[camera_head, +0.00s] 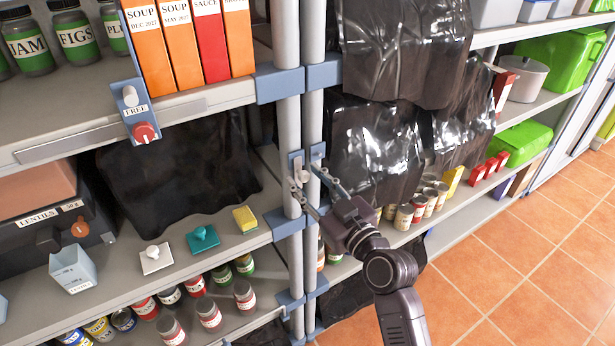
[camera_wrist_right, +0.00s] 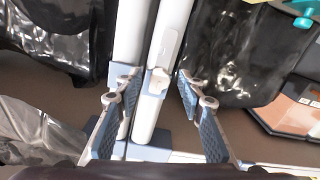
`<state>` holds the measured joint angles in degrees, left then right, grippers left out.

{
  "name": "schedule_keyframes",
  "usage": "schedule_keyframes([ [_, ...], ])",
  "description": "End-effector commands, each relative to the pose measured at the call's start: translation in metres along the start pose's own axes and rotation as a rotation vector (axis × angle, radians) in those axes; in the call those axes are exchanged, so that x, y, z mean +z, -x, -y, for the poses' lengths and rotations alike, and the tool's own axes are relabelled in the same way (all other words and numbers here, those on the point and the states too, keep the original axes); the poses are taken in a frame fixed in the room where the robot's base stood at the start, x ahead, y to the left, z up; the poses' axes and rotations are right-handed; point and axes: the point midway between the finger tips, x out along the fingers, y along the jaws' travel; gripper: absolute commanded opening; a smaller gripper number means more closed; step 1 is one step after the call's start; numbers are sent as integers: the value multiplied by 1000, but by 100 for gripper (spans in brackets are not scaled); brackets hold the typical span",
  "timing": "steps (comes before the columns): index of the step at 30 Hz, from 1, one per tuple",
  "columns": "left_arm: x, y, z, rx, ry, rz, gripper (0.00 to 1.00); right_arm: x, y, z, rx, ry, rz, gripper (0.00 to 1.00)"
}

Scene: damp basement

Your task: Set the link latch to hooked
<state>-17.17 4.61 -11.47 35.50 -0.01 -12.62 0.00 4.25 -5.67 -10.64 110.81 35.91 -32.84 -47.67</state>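The link latch (camera_head: 299,169) is a small pale piece on a blue bracket, where two grey shelf posts stand side by side. In the right wrist view the latch (camera_wrist_right: 158,80) shows on one post, between my fingers. Whether it bridges to the neighbouring post is too small to tell. My right gripper (camera_head: 308,181) is open, with its fingertips close around the latch area; in the wrist view its two fingers (camera_wrist_right: 160,84) stand apart on either side of the posts, with no clear grip on anything. My left gripper is not in view.
Black plastic sheets (camera_head: 384,140) hang right of the posts, and another (camera_head: 180,170) hangs to the left. Shelves hold jars (camera_head: 75,35), soup boxes (camera_head: 180,45) and cans (camera_head: 404,217). A blue plate with a red knob (camera_head: 145,132) is on the upper left shelf edge. Tiled floor (camera_head: 520,250) is clear at right.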

Motion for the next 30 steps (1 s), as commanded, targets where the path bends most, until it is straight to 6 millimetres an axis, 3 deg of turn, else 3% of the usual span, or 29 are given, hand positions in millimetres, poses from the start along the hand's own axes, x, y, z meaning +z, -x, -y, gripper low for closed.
schedule_keyframes([
  [8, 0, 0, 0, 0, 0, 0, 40, 1, -2, 0, 0, -1, 0, 36],
  [18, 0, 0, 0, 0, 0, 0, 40, 0, -2, 0, 0, -1, 0, 1],
  [30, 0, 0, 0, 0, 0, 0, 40, 1, -2, 0, 0, 7, 1, 0],
])
